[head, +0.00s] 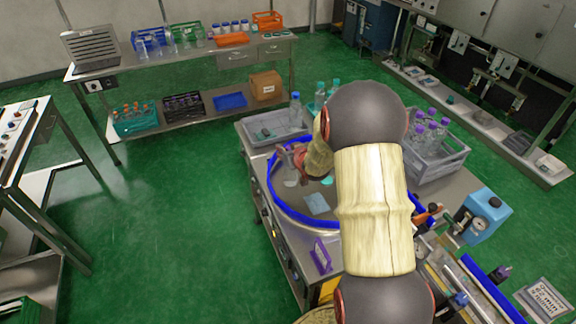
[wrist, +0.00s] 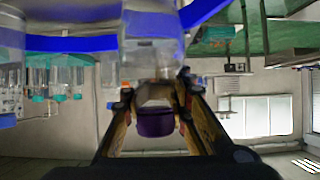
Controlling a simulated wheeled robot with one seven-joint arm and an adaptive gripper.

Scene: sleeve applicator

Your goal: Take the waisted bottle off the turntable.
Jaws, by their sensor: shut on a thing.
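My gripper (wrist: 168,108) is shut on a clear bottle (wrist: 154,58) with a purple cap (wrist: 155,122). The wrist view is upside down, so the cap hangs low between the fingers and the body rises above it. In the head view my gripper (head: 292,157) is over the far left part of the turntable, whose blue rim (head: 268,206) shows. My arm covers the turntable's right side, and the held bottle is hard to make out there. I cannot tell whether its base touches the turntable or whether it is waisted.
A grey tray (head: 252,132) with a blue-capped bottle (head: 295,111) stands behind the turntable. A grey crate (head: 440,165) of purple-capped bottles is to the right. Green floor (head: 170,220) is clear to the left.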

